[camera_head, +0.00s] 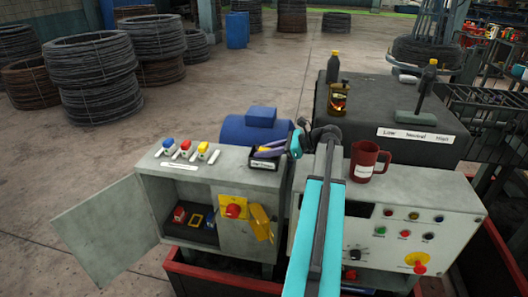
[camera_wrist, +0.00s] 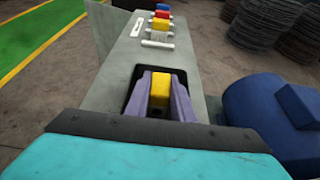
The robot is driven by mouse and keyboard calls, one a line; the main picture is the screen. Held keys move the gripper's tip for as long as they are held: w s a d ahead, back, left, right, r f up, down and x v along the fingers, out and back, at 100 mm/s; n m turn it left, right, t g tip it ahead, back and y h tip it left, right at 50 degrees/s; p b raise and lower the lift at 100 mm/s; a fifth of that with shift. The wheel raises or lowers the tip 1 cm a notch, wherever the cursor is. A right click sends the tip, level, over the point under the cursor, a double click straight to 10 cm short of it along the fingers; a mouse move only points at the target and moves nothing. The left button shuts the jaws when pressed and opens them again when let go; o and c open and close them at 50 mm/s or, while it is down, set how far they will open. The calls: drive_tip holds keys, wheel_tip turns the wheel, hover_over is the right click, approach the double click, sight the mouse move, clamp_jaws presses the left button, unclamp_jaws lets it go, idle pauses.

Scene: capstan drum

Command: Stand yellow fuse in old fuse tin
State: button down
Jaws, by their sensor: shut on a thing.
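My gripper (camera_wrist: 160,98) is shut on the yellow fuse (camera_wrist: 161,86), which shows upright between its purple fingers in the wrist view. The fingers and fuse are over or inside the dark, open old fuse tin (camera_head: 265,164), whose dark rim shows around them in the wrist view (camera_wrist: 139,70). In the head view my gripper (camera_head: 268,152) is at the tin's mouth, and the held fuse cannot be made out. The fuse's lower end is hidden, so I cannot tell whether it touches the tin's floor. The tin sits at the right end of the grey cabinet top.
Blue (camera_head: 168,143), red (camera_head: 185,146) and yellow (camera_head: 203,148) fuses stand in a row on the cabinet (camera_head: 155,165). Its door (camera_head: 108,235) hangs open. A blue motor (camera_head: 245,130) is behind the tin. A red mug (camera_head: 368,162) stands on the control box to the right.

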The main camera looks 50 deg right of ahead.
drive_tip(key=c, duration=1.8)
unclamp_jaws()
drive_tip(key=shift+r, duration=0.1)
drive_tip(key=shift+b+v, duration=2.2)
drive_tip(key=shift+v, duration=3.8)
drive_tip(key=shift+w+a, duration=0.1)
